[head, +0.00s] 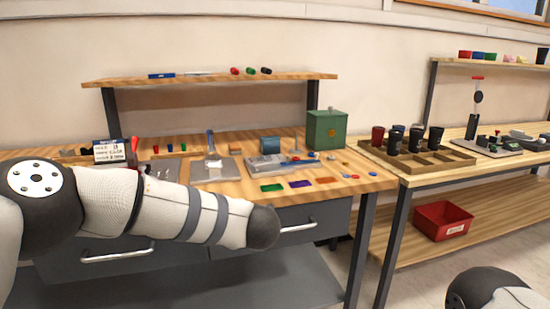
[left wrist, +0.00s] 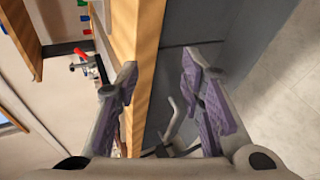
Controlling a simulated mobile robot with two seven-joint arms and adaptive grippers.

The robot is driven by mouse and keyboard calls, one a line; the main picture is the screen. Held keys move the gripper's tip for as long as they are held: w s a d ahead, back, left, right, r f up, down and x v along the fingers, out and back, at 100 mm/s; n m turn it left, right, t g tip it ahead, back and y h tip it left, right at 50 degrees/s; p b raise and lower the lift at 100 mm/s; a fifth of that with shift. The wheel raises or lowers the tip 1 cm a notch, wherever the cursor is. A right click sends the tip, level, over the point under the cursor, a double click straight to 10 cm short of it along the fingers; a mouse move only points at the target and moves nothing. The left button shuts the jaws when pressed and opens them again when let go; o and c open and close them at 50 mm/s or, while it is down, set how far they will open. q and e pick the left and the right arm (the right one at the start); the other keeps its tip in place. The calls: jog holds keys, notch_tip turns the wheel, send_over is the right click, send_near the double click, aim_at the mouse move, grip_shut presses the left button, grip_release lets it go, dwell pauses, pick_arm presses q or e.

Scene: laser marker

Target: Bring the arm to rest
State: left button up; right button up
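My left arm (head: 165,205) comes in from the left in the head view and lies across the front of the workbench. Its gripper does not show there. In the left wrist view my left gripper (left wrist: 160,75) is open, its two purple-grey fingers apart with nothing between them. Beyond the fingers are the wooden bench edge (left wrist: 137,40), the grey drawer front and a metal handle (left wrist: 172,122). Of my right arm, only a rounded part (head: 490,290) shows at the bottom right of the head view. The right gripper is out of view.
The workbench (head: 345,182) holds a green box (head: 327,130), a grey machine (head: 265,165) and coloured plates. Drawers with handles (head: 297,226) are beneath it. To the right, a second bench carries a wooden tray (head: 460,158) with dark cups; a red bin (head: 442,221) sits below.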

pick_arm(q)
jog(key=s+f+m+g+h+p, duration=0.1)
jog(key=s+f+m+g+h, duration=0.4)
jog(key=s+f+m, duration=1.6)
jog(key=s+a+f+m+g, duration=0.1)
jog(key=s+a+g, duration=0.1)
jog(key=s, duration=1)
jog(key=s+a+f+m+g+h, duration=0.1)
jog(key=s+a+g, duration=0.2)
jog(key=s, duration=0.9)
jog(key=s+a+f+m+g+p, duration=0.1)
jog(key=s+a+g, duration=0.2)
jog(key=s, duration=0.9)
jog(key=shift+s+a+f+h, duration=0.25)
jog(key=shift+a+f+h, duration=0.1)
jog(key=shift+a, duration=0.25)
pick_arm(e)
jog(key=w+r+t, duration=0.1)
jog(key=w+r, duration=0.1)
jog(key=r, duration=0.1)
jog(key=shift+w+d, duration=0.1)
jog(key=shift+w, duration=0.15)
pick_arm(q)
jog(key=shift+w, duration=0.1)
